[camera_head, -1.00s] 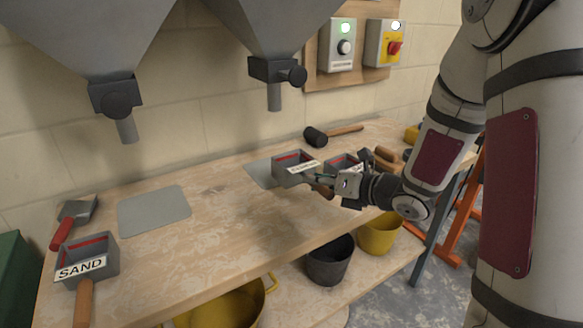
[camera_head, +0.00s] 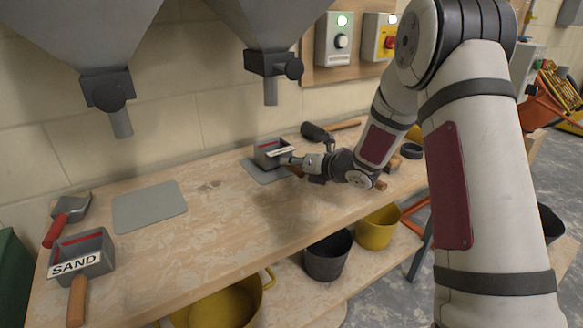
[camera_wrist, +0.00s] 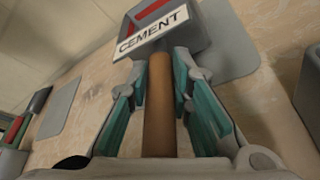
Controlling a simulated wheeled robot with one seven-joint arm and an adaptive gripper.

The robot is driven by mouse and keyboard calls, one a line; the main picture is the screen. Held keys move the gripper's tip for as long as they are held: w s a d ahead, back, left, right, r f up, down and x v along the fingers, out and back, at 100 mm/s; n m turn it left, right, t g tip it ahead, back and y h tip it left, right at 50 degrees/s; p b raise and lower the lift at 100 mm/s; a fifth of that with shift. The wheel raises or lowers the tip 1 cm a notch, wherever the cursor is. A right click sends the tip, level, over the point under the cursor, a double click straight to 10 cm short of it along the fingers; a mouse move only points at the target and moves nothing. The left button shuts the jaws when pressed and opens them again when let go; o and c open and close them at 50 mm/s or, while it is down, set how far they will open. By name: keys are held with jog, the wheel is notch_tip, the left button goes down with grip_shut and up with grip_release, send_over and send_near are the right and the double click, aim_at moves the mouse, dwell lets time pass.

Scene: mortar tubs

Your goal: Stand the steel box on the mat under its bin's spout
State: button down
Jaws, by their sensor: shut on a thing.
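The steel box (camera_head: 268,154), grey with a red mark inside, is over the right grey mat (camera_head: 262,174), below the right bin's spout (camera_head: 270,92). I cannot tell whether its base touches the mat. In the wrist view the box (camera_wrist: 196,42) shows a CEMENT label and a wooden handle (camera_wrist: 159,105). My gripper (camera_head: 290,161) is to the right of the box. In the wrist view its teal-padded fingers (camera_wrist: 159,95) are on both sides of the handle, shut on it. The mat (camera_wrist: 228,45) also shows beside the box there.
A SAND box (camera_head: 82,255) stands at the left front, near a red-handled scoop (camera_head: 68,215). A bare grey mat (camera_head: 150,206) lies below the left spout (camera_head: 121,123). A mallet (camera_head: 315,132) lies behind my gripper. Buckets (camera_head: 328,256) stand on the lower shelf.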

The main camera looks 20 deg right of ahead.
jog(key=shift+f, duration=0.35)
jog(key=shift+f, duration=0.15)
jog(key=c, duration=1.4)
grip_release()
jog(key=shift+c, duration=0.2)
